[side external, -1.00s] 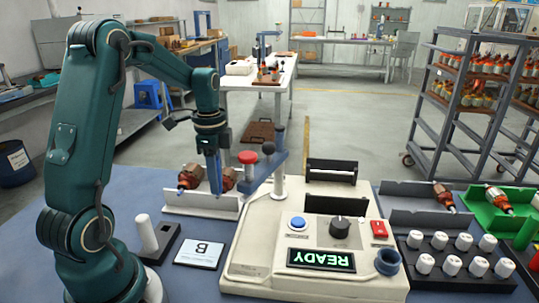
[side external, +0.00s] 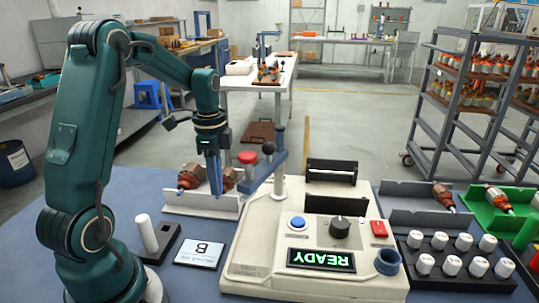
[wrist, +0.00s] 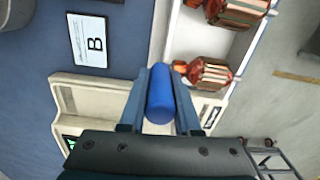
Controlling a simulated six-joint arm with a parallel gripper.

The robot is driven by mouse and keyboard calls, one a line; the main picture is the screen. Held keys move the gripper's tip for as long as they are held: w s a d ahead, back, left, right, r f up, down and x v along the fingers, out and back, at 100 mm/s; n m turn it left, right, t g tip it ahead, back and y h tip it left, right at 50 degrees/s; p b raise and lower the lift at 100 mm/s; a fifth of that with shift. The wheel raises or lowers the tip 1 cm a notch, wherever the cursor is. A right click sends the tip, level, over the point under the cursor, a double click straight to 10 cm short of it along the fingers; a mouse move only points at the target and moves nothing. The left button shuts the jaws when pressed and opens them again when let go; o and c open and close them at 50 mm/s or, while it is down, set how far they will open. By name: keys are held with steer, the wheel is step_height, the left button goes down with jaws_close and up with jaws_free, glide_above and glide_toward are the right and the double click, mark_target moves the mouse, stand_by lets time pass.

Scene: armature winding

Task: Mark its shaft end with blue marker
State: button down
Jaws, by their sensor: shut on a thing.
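My gripper (side external: 215,190) reaches down over the white tray (side external: 180,207) left of the machine. In the wrist view my gripper (wrist: 160,125) is shut on a blue marker (wrist: 160,95), a plain blue cylinder between the fingers. Two copper-wound armatures lie in the tray, one left of the fingers (side external: 190,176) and one partly behind them (side external: 229,178). In the wrist view one armature (wrist: 212,73) lies just beyond the marker, its orange shaft end towards it; the other (wrist: 240,10) is farther off. I cannot tell whether the marker touches a shaft.
The cream machine (side external: 255,235) with READY display, knob and a ball-topped lever (side external: 268,147) stands close right of my gripper. A card marked B (side external: 200,253) and a black holder with a white cylinder (side external: 147,233) lie in front. A black rack of white-capped pieces (side external: 455,258) stands right.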

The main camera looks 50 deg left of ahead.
steer(key=shift+r, duration=3)
